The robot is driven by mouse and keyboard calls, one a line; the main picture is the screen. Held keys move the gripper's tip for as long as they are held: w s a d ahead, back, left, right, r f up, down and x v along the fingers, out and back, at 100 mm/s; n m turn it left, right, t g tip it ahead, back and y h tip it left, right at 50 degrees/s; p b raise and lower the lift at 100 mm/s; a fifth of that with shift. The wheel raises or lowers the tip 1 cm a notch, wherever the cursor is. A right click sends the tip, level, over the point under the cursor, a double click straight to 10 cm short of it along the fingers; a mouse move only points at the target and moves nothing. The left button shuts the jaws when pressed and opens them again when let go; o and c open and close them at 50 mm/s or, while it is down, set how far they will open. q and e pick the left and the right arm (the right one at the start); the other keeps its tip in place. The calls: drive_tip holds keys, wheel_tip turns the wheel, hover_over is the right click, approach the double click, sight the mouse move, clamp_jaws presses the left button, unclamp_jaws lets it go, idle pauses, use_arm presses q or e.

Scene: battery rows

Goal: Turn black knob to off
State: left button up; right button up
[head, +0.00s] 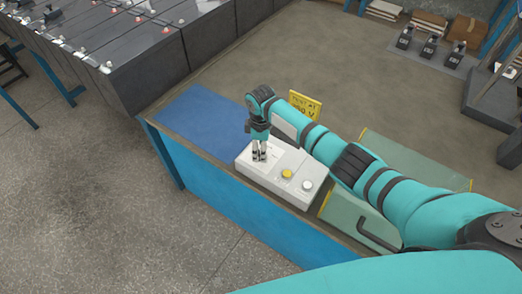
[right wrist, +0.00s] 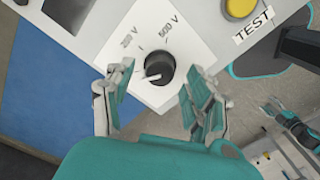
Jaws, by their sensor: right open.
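The black knob (right wrist: 159,68) sits on a white dial plate of the light grey tester box (head: 262,180). Its white pointer mark points to the lower left in the right wrist view. The dial marks 250 V and 500 V show above it; no off label is readable. My right gripper (head: 260,156) points down over the left part of the box. In the right wrist view my right gripper (right wrist: 160,95) is open, one finger on each side of the knob, with gaps between. In the head view the gripper hides the knob. A teal and grey gripper-like part (right wrist: 275,110), seemingly my left gripper, shows small at the right.
A yellow button (head: 287,174) labelled TEST and a white button (head: 307,185) sit on the box. A blue mat (head: 204,120) lies left, a yellow sign (head: 305,103) stands behind, and a green panel (head: 345,222) lies right. Battery rows (head: 110,50) stand upper left.

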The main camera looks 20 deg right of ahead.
wheel_tip(320, 180, up, 10)
drive_tip(key=shift+r, duration=0.15)
idle(0.5)
